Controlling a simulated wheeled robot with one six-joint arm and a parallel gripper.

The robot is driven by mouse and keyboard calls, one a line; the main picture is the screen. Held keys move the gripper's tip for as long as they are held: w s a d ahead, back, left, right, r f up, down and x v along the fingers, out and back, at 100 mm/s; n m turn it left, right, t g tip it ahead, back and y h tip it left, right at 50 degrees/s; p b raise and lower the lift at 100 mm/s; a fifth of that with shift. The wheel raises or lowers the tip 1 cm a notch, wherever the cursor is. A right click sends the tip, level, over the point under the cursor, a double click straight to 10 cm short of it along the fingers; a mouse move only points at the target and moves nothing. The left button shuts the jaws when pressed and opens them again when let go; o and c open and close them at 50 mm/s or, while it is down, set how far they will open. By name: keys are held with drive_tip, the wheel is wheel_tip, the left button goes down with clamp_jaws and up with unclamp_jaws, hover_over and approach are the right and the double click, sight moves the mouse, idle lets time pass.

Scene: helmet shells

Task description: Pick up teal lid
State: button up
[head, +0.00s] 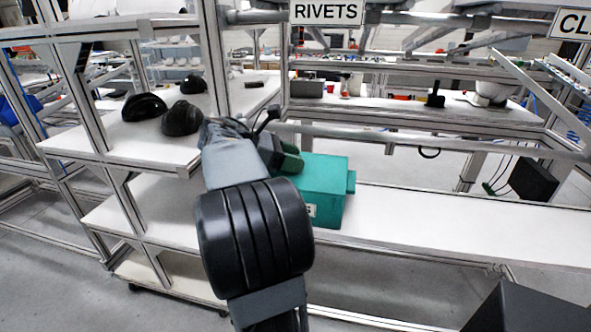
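A teal box (328,200) stands on the long white shelf just right of my arm, with a white label partly showing on its front. Its flat teal top (327,168) may be the lid; I cannot make out a clear seam. A small teal part sticks out on its right side. My gripper (290,160), dark with green finger parts, is over the box's back left top. I cannot tell whether it touches the box or holds anything. My arm hides the box's left side.
Black helmet shells (182,118) sit on the white shelf at the left. A metal rail (430,138) runs behind the box, under the upper shelf with small items. The white shelf (440,215) right of the box is clear. A RIVETS sign (326,13) hangs above.

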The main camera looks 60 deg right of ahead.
drive_tip(key=c, duration=0.8)
drive_tip(key=shift+o, duration=0.2)
